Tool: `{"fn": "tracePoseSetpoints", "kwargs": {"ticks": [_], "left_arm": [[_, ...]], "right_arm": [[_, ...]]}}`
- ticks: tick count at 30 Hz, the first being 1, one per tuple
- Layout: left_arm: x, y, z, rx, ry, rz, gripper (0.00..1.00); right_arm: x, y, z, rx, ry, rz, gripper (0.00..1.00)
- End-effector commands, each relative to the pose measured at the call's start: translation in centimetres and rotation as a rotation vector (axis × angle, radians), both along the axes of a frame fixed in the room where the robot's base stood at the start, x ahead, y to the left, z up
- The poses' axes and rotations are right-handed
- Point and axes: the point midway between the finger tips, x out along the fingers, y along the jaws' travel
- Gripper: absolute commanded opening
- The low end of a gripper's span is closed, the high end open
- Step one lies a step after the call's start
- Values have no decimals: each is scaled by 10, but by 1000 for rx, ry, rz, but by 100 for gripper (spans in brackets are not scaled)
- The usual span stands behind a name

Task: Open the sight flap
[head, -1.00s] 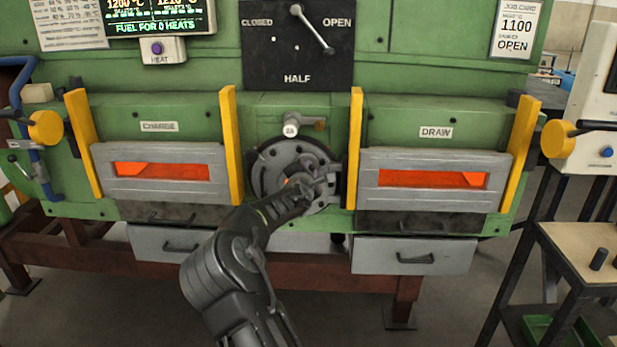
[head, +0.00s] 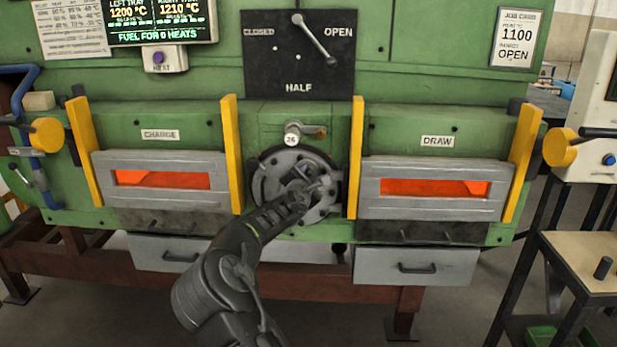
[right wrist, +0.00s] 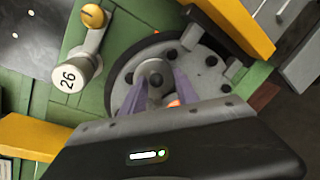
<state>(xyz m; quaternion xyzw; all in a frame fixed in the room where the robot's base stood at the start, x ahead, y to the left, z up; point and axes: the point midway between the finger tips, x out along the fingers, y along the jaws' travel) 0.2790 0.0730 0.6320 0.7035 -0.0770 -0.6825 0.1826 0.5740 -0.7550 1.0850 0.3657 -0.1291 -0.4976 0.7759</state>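The round grey sight port (head: 268,190), a bolted disc on the furnace front, sits between the charge and draw doors. Its middle is mostly hidden behind my right gripper (head: 312,182). In the right wrist view the disc (right wrist: 205,68) shows a grey knob-like hub (right wrist: 155,80) near its middle, with a small orange glow beside it. The fingers of my right gripper (right wrist: 158,88) stand apart, one on each side of the hub; whether they touch it is unclear. My left gripper is not in view.
A small lever marked 26 (head: 292,138) sits just above the port. Yellow upright bars (head: 356,160) flank it. The charge door (head: 160,195) and draw door (head: 435,207) have glowing slots. Drawers (head: 415,266) lie below. A side table (head: 585,255) stands at the right.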

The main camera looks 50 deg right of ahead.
Motion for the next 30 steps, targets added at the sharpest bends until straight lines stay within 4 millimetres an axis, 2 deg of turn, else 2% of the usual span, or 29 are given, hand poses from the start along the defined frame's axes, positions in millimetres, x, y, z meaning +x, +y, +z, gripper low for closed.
{"fn": "tracePoseSetpoints", "kwargs": {"ticks": [8, 13, 24, 30], "left_arm": [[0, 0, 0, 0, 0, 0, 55], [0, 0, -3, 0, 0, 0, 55], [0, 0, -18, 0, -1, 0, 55], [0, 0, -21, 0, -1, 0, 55]], "right_arm": [[-1, 0, 1, 0, -1, -1, 41], [-3, 7, 1, -1, -2, 0, 41], [-27, 53, 8, 0, -1, 2, 41], [-36, 67, 12, 0, -1, -1, 41]]}}
